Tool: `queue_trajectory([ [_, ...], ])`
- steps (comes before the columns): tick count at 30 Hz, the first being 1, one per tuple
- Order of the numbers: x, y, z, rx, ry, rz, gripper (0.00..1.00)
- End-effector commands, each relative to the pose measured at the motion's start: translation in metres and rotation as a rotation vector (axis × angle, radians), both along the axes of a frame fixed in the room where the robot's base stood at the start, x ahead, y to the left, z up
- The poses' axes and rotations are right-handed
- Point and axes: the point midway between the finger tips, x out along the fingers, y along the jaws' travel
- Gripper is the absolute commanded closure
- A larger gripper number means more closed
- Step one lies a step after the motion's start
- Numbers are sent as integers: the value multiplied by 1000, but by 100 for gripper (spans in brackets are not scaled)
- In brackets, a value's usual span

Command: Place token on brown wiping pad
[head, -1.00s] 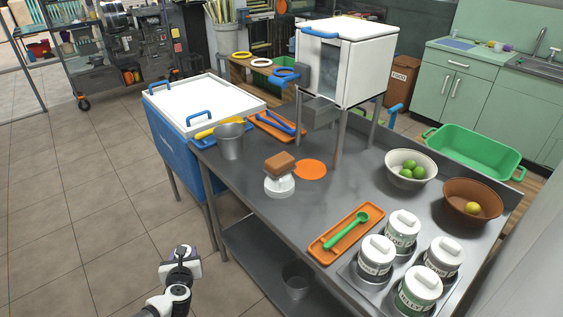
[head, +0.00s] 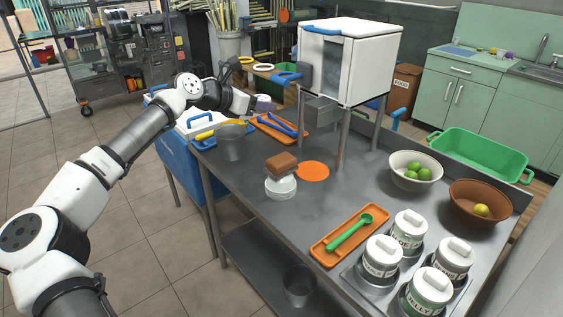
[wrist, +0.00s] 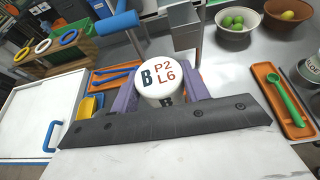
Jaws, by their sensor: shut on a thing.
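The token (wrist: 160,76), a white round piece printed "B P2 L6", sits between the purple fingers of my gripper (wrist: 160,92) in the wrist view. My gripper is shut on it. In the head view my gripper (head: 264,104) is above the far left part of the metal table, near the press box, and the token is not clear there. The brown wiping pad (head: 281,162) rests on a round white holder (head: 281,187) near the table's left edge. My gripper is apart from the pad, farther back. I cannot make out the pad in the wrist view.
A metal cup (head: 231,143) and an orange tray with blue tongs (head: 277,128) are near my gripper. The white press box (head: 350,62) stands on legs to the right. An orange disc (head: 313,171) lies beside the pad. Lidded canisters (head: 409,228) stand at front right.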

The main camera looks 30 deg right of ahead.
Motion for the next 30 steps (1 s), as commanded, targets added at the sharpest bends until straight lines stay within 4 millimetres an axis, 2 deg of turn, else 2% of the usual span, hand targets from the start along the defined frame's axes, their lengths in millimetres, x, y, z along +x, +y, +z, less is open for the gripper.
queue_trajectory([
  [1,-11,-10,16,-3,-2,-41,77],
  [3,-26,-19,37,-1,-3,-88,77],
  [6,-41,-27,56,1,-2,-134,77],
  [9,-50,-31,66,1,1,-159,77],
  [11,-52,-31,66,2,1,-166,77],
  [14,-53,-31,50,3,5,-170,77],
  [25,-54,-32,-47,1,5,-169,77],
  [30,-53,-32,-77,0,2,-168,77],
])
